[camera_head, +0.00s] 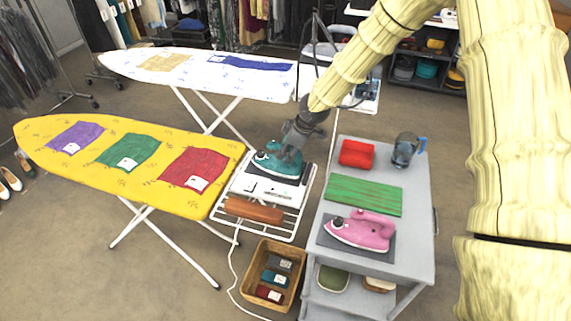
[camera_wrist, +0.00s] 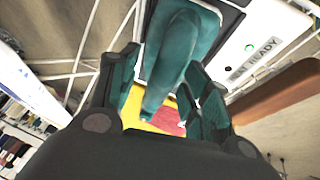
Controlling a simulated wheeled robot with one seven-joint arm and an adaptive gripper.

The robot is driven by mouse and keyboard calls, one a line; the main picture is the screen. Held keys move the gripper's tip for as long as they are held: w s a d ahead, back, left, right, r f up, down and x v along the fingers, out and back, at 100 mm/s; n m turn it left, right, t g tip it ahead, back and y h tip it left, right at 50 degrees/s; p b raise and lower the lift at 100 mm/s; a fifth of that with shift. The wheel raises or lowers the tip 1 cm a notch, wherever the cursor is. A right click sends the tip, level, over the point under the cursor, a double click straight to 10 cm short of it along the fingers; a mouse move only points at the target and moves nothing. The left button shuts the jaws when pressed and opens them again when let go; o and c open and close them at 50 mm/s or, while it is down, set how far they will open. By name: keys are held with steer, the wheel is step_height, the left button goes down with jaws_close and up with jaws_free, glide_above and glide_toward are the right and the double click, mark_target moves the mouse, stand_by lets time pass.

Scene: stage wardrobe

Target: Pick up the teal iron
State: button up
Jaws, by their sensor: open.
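The teal iron (camera_head: 277,160) rests on a dark pad on the white station at the right end of the yellow ironing board. My gripper (camera_head: 295,143) is right at the iron, above its right part, and covers some of it. In the wrist view the iron's teal handle (camera_wrist: 178,62) runs between the two open fingers of my gripper (camera_wrist: 162,98). The fingers stand on either side of it with some space. I cannot tell whether either finger touches the handle.
A white wire rack (camera_head: 262,226) holds the station and a brown block (camera_head: 253,209). The grey cart (camera_head: 418,200) stands to the right with a pink iron (camera_head: 362,230), a green board (camera_head: 362,195), a red cloth (camera_head: 357,153) and a jug (camera_head: 404,150). A basket (camera_head: 290,249) sits below.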

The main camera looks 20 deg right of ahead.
steer(key=shift+c, duration=0.2)
jaws_close()
steer(key=shift+r, duration=0.2)
steer(key=shift+r, duration=0.25)
step_height(320, 180, up, 3)
steer(key=shift+s+a+f+b, duration=0.1)
steer(key=shift+s+f+b, duration=0.05)
steer(key=shift+b, duration=0.65)
steer(key=s+a+r+b, duration=0.1)
steer(key=s+b, duration=0.3)
steer(key=s, duration=1.1)
steer(key=shift+s+a+r, duration=0.2)
steer(key=shift+s+a, duration=0.1)
steer(key=shift+a, duration=0.2)
steer(key=shift+a, duration=0.1)
